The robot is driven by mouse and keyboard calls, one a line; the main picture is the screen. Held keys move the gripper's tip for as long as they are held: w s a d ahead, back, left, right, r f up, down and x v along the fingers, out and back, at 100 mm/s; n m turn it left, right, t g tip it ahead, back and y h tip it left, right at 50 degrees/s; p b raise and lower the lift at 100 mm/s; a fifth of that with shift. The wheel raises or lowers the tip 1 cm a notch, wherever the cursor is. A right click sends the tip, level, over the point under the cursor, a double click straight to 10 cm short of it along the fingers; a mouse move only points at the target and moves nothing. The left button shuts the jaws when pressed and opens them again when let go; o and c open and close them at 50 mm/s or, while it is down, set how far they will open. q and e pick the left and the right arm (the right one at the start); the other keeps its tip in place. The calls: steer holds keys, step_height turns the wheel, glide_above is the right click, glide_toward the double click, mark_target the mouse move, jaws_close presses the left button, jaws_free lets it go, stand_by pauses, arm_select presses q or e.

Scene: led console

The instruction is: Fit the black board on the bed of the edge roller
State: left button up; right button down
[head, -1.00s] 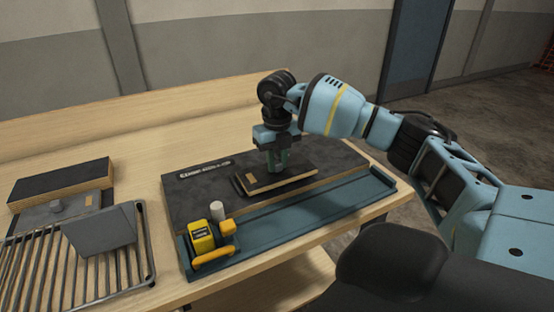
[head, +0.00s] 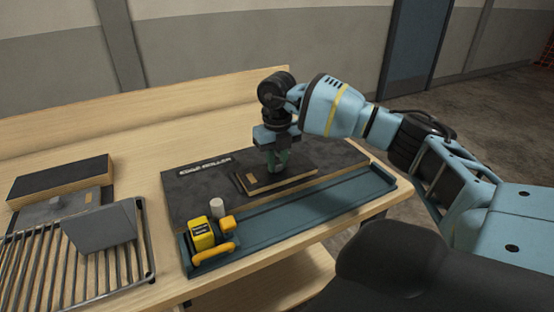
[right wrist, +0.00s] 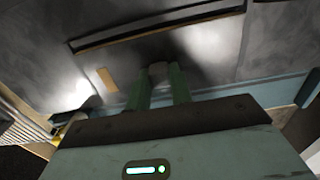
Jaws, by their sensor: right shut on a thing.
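The black board (head: 300,172) has pale wood edges and a small tan label near its left end. It lies flat on or just above the dark slab (head: 195,203) marked as the edge roller; I cannot tell if they touch. My right gripper (head: 277,164) points down and is shut on the board's small knob. In the right wrist view its green fingers (right wrist: 160,88) stand either side of the knob (right wrist: 158,70), with the board (right wrist: 125,62) beneath. The yellow roller head (head: 202,235) sits at the left end of the teal rail (head: 310,217). My left gripper is not in view.
A black-topped wooden block (head: 60,180) and a grey plate (head: 55,212) with a knob lie at left. A slatted metal rack (head: 30,265) with a grey box (head: 98,230) is in front of them. The back of the wooden table (head: 150,125) is clear.

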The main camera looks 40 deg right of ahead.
steer(key=shift+f, duration=0.1)
stand_by(0.3)
steer(key=c, duration=1.2)
jaws_free()
steer(key=shift+o, duration=0.2)
steer(key=shift+r, duration=3.95)
steer(key=shift+f, duration=0.1)
